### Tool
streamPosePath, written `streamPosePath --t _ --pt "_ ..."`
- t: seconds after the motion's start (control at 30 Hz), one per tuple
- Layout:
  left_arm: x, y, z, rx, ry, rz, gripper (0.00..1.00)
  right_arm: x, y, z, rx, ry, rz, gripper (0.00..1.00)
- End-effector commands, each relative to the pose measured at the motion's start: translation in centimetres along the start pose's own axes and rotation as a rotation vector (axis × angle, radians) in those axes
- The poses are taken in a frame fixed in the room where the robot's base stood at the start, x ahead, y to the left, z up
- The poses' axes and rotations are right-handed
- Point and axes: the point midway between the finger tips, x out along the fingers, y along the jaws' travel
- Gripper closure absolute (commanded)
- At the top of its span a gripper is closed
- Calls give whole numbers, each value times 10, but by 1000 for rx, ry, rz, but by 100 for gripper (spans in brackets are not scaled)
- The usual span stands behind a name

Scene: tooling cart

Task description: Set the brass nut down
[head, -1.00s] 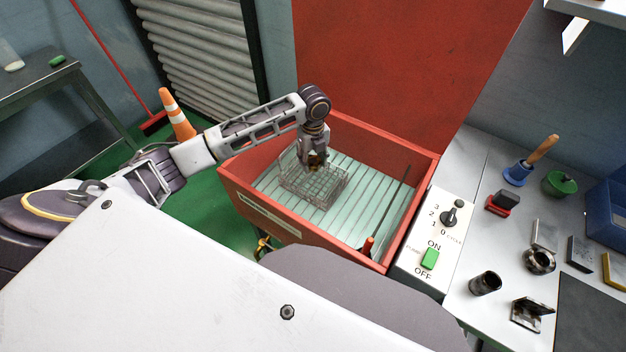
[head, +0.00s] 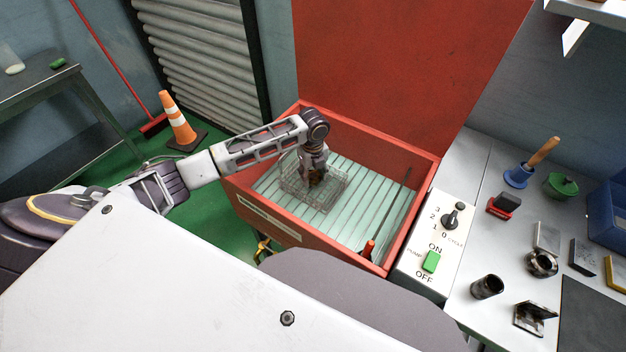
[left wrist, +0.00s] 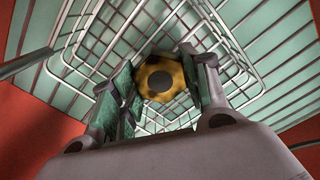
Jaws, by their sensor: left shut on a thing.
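The brass nut (left wrist: 160,79) shows in the left wrist view as a yellow-brown ring with a dark hole. My left gripper (head: 316,180) is shut on it, with a finger on each side. In the head view the gripper points down into a wire basket (head: 328,197), and the nut is a small brown patch at the fingertips. The basket's wires surround the nut in the left wrist view (left wrist: 110,30). I cannot tell whether the nut touches the basket's bottom. My right gripper is not in view.
The basket stands on the slatted floor of a red-walled tub (head: 268,215). A control panel (head: 432,240) with a knob and green switch adjoins it on the right. The grey bench (head: 490,240) beyond holds several metal parts. The tub's right half is mostly clear.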

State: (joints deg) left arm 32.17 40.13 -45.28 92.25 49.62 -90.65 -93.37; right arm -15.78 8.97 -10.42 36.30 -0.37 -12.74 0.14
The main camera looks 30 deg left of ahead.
Motion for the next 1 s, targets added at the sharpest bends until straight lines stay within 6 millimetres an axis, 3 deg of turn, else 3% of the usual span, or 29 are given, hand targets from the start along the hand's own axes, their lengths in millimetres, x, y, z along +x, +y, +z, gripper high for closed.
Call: streamPosePath --t 0.23,0.47,0.73,0.77,0.9,1.0 --pt "25 0 0 1 0 0 89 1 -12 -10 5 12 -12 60" --pt "28 0 0 1 -1 -1 89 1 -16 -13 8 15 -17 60" --pt "30 0 0 1 0 -1 89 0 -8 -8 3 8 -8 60" --pt "31 0 0 0 0 0 53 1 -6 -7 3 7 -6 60" --pt "31 0 0 1 0 0 35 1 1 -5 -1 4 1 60" --pt "31 0 0 1 0 0 32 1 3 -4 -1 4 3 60"
